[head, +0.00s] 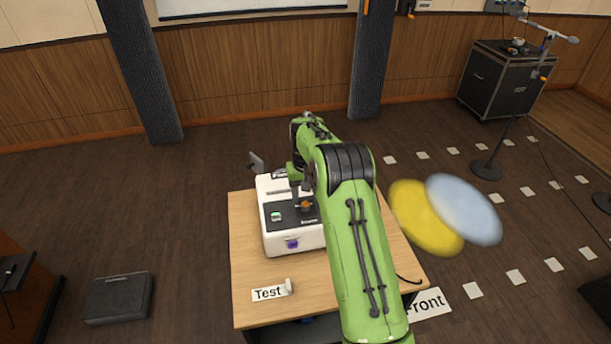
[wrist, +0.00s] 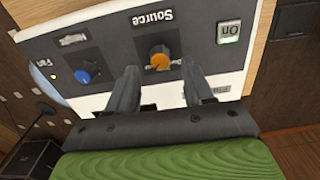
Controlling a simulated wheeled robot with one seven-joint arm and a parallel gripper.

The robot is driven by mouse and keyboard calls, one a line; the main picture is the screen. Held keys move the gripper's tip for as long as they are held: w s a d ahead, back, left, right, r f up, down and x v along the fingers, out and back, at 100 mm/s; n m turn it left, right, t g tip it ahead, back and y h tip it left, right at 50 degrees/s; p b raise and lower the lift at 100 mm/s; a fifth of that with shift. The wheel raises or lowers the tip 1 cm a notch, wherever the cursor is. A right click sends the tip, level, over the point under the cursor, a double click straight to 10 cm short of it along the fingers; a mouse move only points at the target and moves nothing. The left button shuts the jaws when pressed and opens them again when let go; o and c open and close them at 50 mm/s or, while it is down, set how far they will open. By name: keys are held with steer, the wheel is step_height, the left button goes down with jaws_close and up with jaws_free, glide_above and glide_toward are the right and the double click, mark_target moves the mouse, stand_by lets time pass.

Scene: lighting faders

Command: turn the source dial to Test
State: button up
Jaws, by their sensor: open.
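The source dial is an orange knob (wrist: 159,58) under the word "Source" on a dark panel, seen upside down in the wrist view. In the head view the orange knob (head: 306,206) shows on top of the white box (head: 275,241), just beside my arm. My gripper (wrist: 158,80) is open, its two dark fingers apart on either side of the knob's near side. I cannot tell whether they touch it. The small position labels around the dial are partly hidden by the fingers. A "Test" card (head: 268,293) lies on the table in front of the box.
A purple part (head: 292,244) is on the box front. The wooden table (head: 245,312) has bare room at its front left. Yellow (head: 420,218) and blue (head: 464,208) discs show at right.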

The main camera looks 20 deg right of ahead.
step_height(320, 180, up, 13)
steer(key=p, duration=0.2)
steer(key=shift+f, duration=0.1)
step_height(320, 180, up, 6)
steer(key=r+t, duration=0.1)
glide_above(306, 203)
steer(key=s+a, duration=0.3)
steer(key=s, duration=0.1)
steer(key=s+a+r+n+t, duration=0.15)
steer(key=s+a+r, duration=0.25)
steer(key=s+r, duration=0.45)
steer(key=s+a+f+t, duration=0.1)
steer(key=s+a+f, duration=0.1)
steer(key=s, duration=0.9)
steer(key=s+a+f+t, duration=0.2)
steer(key=s+f, duration=0.2)
steer(key=s, duration=0.7)
steer(key=shift+s+f+n, duration=0.2)
steer(key=shift+s+n, duration=0.05)
steer(key=shift+n, duration=0.2)
